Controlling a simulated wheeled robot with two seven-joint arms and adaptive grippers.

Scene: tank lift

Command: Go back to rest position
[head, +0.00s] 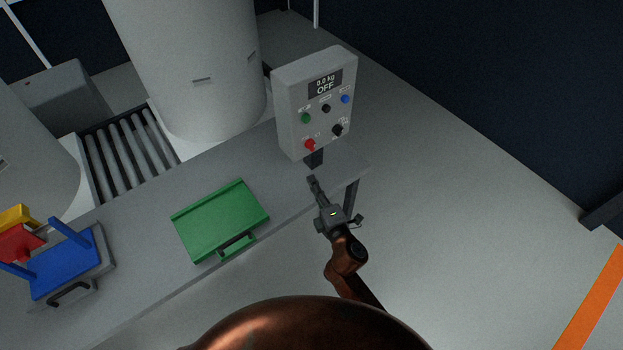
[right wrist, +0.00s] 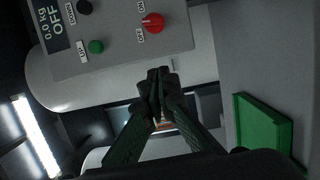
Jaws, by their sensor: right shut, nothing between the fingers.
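My right gripper (head: 313,183) is shut and empty, just below the control box and by the table's right end in the head view. In the right wrist view its fingertips (right wrist: 159,75) are together, below the box's red knob. The control box (head: 317,103) is grey, with a display reading 0.0 kg and OFF, several coloured buttons and a red knob (head: 310,145). A gap shows between the fingers and the box in the head view. My left gripper is not in view.
A green tray (head: 207,213) and a blue tray (head: 62,268) with a handle lie on the grey table (head: 150,205). Large pale tanks (head: 190,60) and a roller conveyor (head: 125,150) stand behind. The floor to the right (head: 450,190) is clear, with an orange stripe.

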